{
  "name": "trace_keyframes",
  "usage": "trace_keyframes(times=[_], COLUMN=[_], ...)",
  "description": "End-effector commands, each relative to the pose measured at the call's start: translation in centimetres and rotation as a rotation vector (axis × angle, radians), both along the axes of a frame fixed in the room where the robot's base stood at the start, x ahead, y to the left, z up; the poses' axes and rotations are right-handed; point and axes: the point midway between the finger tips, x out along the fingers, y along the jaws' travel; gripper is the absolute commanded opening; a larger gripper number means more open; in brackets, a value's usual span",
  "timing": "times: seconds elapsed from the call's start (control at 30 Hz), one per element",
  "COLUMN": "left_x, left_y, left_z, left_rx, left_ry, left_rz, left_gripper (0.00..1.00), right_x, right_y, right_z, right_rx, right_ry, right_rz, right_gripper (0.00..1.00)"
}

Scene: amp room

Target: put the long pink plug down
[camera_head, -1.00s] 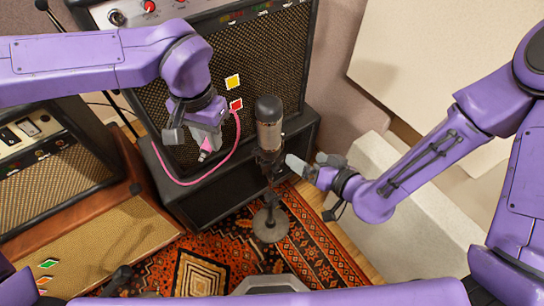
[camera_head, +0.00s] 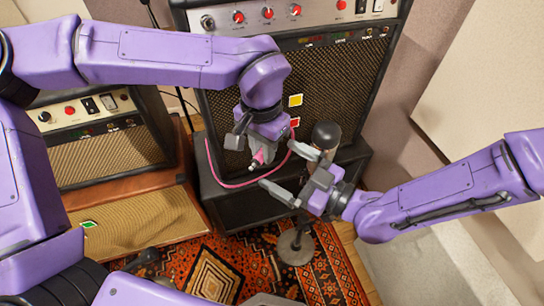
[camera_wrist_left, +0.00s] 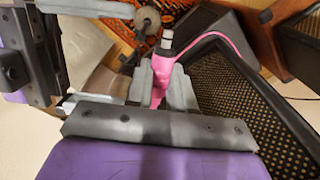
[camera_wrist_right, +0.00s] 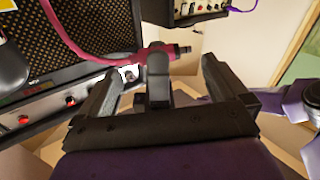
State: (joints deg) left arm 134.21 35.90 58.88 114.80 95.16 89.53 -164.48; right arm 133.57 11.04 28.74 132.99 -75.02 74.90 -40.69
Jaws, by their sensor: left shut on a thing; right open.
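My right gripper (camera_head: 287,172) is open just to the right of the plug.
The large amp (camera_head: 345,85) stands on a low dark cabinet (camera_head: 235,212). A microphone (camera_head: 326,134) on a stand (camera_head: 296,246) is close behind my right gripper. A smaller amp (camera_head: 105,155) on a wooden cabinet (camera_head: 140,218) is at the left. A patterned rug (camera_head: 215,275) covers the floor.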

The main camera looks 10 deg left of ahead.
Motion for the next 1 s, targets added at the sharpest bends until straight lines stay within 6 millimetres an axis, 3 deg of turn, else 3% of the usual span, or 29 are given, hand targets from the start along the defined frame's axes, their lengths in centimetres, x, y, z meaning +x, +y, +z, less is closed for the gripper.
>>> trace_keyframes(times=[0.2,0.57,0.7,0.77,0.8,0.83,0.87,1.0], left_x=[0.0,0.0,0.0,0.0,0.0,0.0,0.0,0.0], left_y=[0.0,0.0,0.0,0.0,0.0,0.0,0.0,0.0], left_z=[0.0,0.0,0.0,0.0,0.0,0.0,0.0,0.0], left_rx=[0.000,0.000,0.000,0.000,0.000,0.000,0.000,0.000], left_ry=[0.000,0.000,0.000,0.000,0.000,0.000,0.000,0.000], left_rz=[0.000,0.000,0.000,0.000,0.000,0.000,0.000,0.000], left_gripper=[0.00,0.00,0.00,0.00,0.35,0.45,0.52,0.52], right_x=[1.2,1.5,1.5,1.6,1.6,1.6,1.6,1.5], right_y=[3.3,4.0,4.0,4.0,4.0,4.0,3.9,3.9], right_z=[0.0,0.0,0.0,0.0,0.0,0.0,0.0,0.0], right_rx=[0.000,0.002,0.001,0.001,0.002,0.002,0.002,0.002], right_ry=[0.000,0.002,0.003,0.003,0.002,0.002,0.002,0.002], right_rz=[0.001,-0.001,-0.002,-0.002,-0.002,-0.002,-0.002,-0.002], right_gripper=[1.00,1.00,0.60,0.59,0.59,0.59,0.59,0.59])
